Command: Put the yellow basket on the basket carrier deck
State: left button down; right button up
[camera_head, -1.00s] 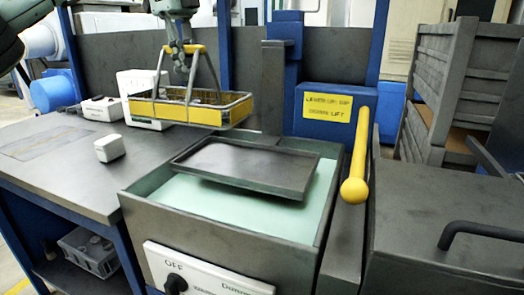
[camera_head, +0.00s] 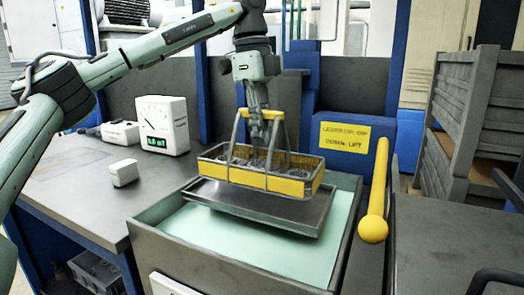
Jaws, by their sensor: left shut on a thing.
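The basket is level over the dark carrier deck (camera_head: 258,217), a flat rimmed tray above the pale green bath. The basket hides the deck's far part. I cannot tell whether the basket's bottom touches the deck or is just above it. My right gripper is not in view.
A dark post behind the basket rises near the blue housing with a yellow sign (camera_head: 344,136). A white gauge box (camera_head: 163,126) and a small white block (camera_head: 123,172) are on the left bench.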

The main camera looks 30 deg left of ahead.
aim_at(263, 164)
pick_arm(q)
notch_tip(263, 164, down, 4)
jog(key=shift+r, duration=0.25)
jog(key=shift+f, duration=0.3)
jog(key=c, duration=1.6)
grip_release()
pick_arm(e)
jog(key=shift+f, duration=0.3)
pick_arm(q)
jog(key=shift+o, duration=0.2)
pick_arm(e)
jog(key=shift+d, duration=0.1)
